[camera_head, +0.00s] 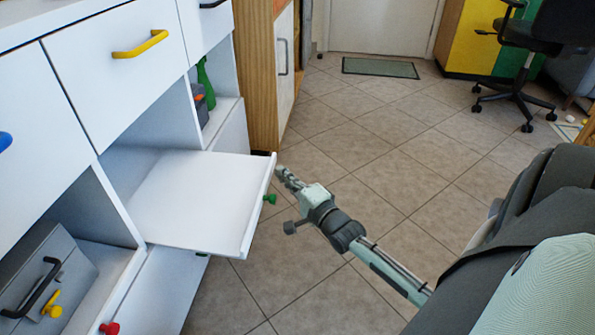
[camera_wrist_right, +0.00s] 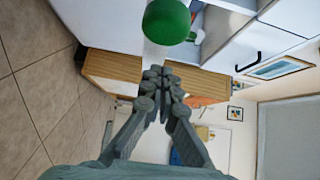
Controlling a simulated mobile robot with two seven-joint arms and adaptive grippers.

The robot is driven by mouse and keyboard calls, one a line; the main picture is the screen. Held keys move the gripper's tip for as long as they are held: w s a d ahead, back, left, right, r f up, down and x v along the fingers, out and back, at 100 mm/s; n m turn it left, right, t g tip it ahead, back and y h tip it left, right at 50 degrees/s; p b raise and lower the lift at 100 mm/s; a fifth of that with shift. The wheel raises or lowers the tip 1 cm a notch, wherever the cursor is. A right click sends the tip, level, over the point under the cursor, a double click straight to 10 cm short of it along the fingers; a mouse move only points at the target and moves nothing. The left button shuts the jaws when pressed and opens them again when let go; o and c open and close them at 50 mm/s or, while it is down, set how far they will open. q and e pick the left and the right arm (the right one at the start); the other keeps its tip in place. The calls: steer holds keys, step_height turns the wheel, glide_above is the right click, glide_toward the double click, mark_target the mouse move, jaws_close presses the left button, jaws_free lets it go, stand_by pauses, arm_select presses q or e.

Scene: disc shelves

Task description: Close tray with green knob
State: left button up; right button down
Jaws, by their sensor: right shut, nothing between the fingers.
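The white tray (camera_head: 190,205) is pulled out of the white cabinet, its flat top bare. Its green knob (camera_head: 270,198) sticks out from the front edge. My right gripper (camera_head: 280,171) is just right of that edge, near its far corner and apart from the knob. In the right wrist view the green knob (camera_wrist_right: 167,21) is large at the top, above the fingertips of my right gripper (camera_wrist_right: 160,75), which are shut and empty. My left gripper is not in view.
A grey box (camera_head: 50,275) with a black handle and a red knob (camera_head: 109,328) are at lower left. A wooden cabinet (camera_head: 258,75) stands beyond the tray.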

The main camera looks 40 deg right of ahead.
mark_target(201, 172)
steer(key=shift+w+a, duration=0.2)
stand_by(0.3)
steer(key=shift+w+a+r, duration=0.1)
steer(key=shift+w+a, duration=0.1)
steer(key=shift+w, duration=0.05)
steer(key=w+a, duration=0.4)
steer(key=w, duration=0.1)
steer(key=w+a, duration=0.4)
steer(key=w, duration=0.1)
steer(key=w+a, duration=0.5)
steer(key=shift+w+a, duration=0.1)
steer(key=shift+w, duration=0.1)
steer(key=shift+w+a, duration=0.25)
steer(key=shift+w, duration=0.05)
steer(key=shift+a, duration=0.15)
